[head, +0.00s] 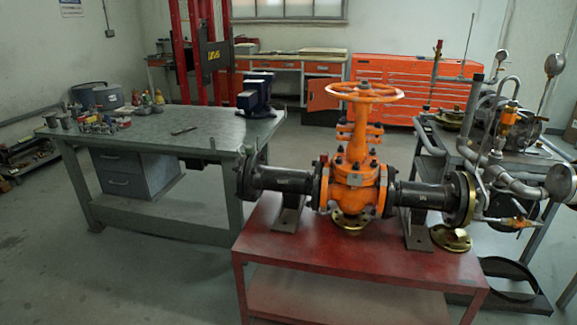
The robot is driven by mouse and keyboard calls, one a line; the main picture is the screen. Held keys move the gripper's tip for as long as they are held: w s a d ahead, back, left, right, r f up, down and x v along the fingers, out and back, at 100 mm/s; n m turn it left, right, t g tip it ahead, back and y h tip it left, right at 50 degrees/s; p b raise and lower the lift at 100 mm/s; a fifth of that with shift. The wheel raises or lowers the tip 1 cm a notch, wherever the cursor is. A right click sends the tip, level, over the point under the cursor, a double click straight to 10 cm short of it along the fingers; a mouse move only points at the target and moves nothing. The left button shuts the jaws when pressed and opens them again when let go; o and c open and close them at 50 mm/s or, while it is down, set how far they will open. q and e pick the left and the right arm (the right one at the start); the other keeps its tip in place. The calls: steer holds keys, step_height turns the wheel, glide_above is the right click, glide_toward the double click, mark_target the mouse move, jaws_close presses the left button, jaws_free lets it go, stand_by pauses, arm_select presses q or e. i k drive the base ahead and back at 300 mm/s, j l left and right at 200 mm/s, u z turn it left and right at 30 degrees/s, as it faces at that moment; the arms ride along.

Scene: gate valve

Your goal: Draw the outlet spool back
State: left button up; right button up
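An orange gate valve (354,180) with an orange handwheel (362,92) stands on a red table (330,254). A black spool (284,180) meets its left side and ends in a dark flange (245,178). A second black spool (420,196) meets its right side and ends in a brass-coloured flange (465,198). Both spools lie level on grey supports. No label shows which spool is the outlet. Any gap at the valve's flanges is too small to tell. Neither of my grippers is in view.
A loose brass flange (451,238) lies at the red table's right end. Pipes and gauges (490,150) crowd close on the right. A grey workbench (165,135) with a vise (256,95) stands behind left. Orange drawers (395,86) line the back. The table's front strip is clear.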

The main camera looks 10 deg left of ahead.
mark_target(294, 186)
steer(key=i+j+z, duration=0.25)
steer(key=j, duration=0.2)
steer(key=j+z, duration=0.25)
steer(key=j, duration=0.2)
steer(key=i+j+z, duration=0.1)
steer(key=j+z, duration=0.15)
steer(key=j, duration=0.3)
